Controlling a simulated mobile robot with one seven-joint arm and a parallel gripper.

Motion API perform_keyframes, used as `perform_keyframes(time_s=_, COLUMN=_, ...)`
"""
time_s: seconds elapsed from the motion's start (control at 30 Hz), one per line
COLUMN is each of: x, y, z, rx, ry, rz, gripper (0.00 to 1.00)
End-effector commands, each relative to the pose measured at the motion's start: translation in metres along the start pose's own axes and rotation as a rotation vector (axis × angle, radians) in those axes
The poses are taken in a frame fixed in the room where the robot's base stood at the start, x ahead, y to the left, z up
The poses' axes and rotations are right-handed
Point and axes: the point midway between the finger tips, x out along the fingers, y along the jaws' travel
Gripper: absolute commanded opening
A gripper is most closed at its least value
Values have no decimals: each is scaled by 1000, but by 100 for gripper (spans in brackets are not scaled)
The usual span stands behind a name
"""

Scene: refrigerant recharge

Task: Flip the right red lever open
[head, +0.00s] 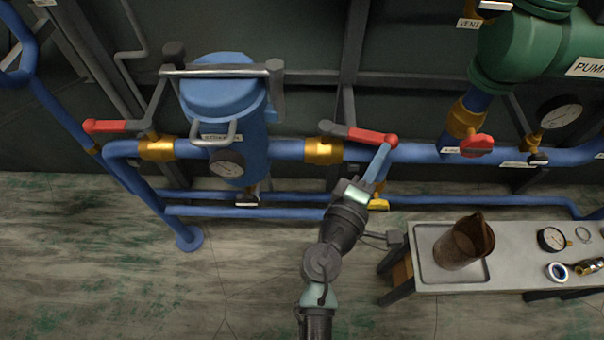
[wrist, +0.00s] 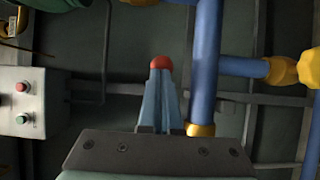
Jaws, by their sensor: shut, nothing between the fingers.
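The right red lever (head: 362,134) sits on a brass valve (head: 323,151) in the blue pipe, just right of the blue strainer. It points right, roughly along the pipe, and ends in a round red knob. My gripper (head: 386,150) is shut and empty, its blue fingers reaching up to the knob end from the front. In the wrist view, the red knob (wrist: 162,63) shows right at the tips of my gripper (wrist: 161,75). I cannot tell whether they touch. Another red lever (head: 106,126) points left on the valve left of the strainer.
The blue strainer (head: 222,100) has a gauge (head: 228,163) and stands left of the valve. A red-handled valve (head: 475,146) and green pump (head: 520,50) are at right. A bench (head: 520,284) with a rusty pot (head: 465,242) stands below right.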

Motion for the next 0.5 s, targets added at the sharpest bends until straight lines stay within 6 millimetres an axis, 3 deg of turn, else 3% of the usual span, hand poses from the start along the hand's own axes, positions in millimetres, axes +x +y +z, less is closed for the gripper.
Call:
perform_keyframes(time_s=0.23, x=20, y=1, z=2, rx=2, ry=135, rz=2, gripper=0)
perform_keyframes(time_s=0.5, x=31, y=0, z=-1, rx=0, ry=134, rz=1, gripper=0)
